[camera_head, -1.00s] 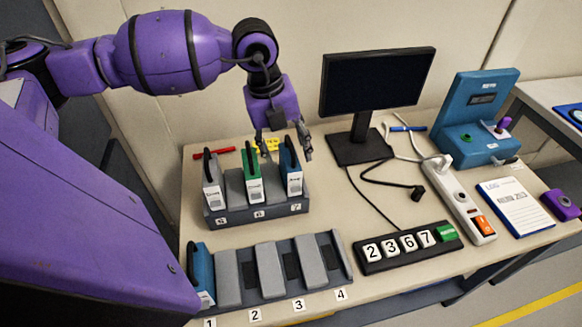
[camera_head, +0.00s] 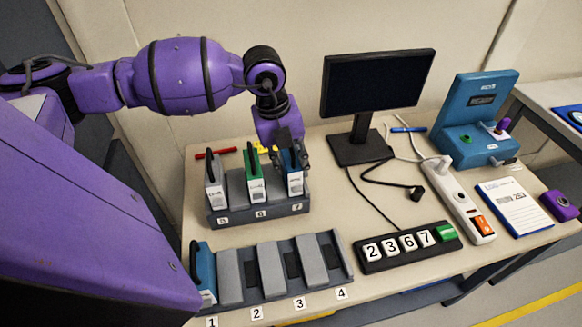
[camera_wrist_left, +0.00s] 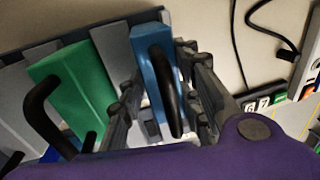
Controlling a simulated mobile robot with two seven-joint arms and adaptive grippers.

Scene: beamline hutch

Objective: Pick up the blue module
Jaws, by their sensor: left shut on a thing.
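A blue module (camera_head: 295,183) with a black handle stands upright in slot 7 of the rear rack (camera_head: 262,213). My left gripper (camera_head: 291,158) is down at its top and shut on it, with a finger on either side of the handle. The left wrist view shows the blue module (camera_wrist_left: 147,50) between the fingers (camera_wrist_left: 165,100). A second blue module (camera_head: 204,272) stands in slot 1 of the front rack (camera_head: 346,277). My right gripper is not in view.
A green module (camera_head: 255,186) stands in slot 6 and a grey-white one (camera_head: 214,190) in slot 5, close by on the left. The monitor (camera_head: 376,85) stands to the right, with black cables in front. Front rack slots 2, 3 and 4 look empty.

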